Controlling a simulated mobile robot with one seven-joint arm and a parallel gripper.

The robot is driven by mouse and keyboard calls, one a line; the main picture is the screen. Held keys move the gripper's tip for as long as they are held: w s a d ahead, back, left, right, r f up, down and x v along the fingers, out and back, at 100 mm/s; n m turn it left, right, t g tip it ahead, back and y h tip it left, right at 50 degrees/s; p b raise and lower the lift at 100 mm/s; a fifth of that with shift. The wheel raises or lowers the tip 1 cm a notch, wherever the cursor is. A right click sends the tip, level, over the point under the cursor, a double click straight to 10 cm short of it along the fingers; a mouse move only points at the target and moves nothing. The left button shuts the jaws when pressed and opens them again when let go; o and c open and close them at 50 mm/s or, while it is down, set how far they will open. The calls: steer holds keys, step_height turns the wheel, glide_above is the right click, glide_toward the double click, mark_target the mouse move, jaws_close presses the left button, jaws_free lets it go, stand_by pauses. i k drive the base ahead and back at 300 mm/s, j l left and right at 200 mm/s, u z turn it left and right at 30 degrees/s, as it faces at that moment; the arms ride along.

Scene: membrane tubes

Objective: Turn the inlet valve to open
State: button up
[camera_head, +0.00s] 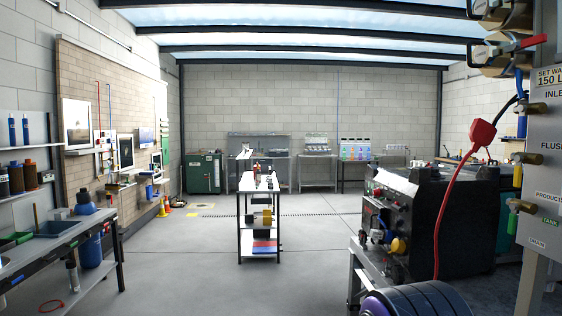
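The light grey panel (546,190) stands at the right edge and is cut off by the frame. It bears a cut-off label reading "INLE" (554,94). A brass fitting (534,108) sticks out to the left just below that label, with a black hose near it. I cannot tell whether this is the inlet valve or how it is set. Higher up, a red lever handle (532,42) points right and slightly up beside round metal fittings. My gripper is not in view.
A red hose (450,195) hangs left of the panel. A black machine (450,215) stands on a bench there. The floor (320,285) is open around the narrow central table.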

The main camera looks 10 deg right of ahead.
mark_target(522, 122)
steer(key=z, duration=1.55)
steer(key=j, duration=1.1)
steer(key=i+u, duration=0.05)
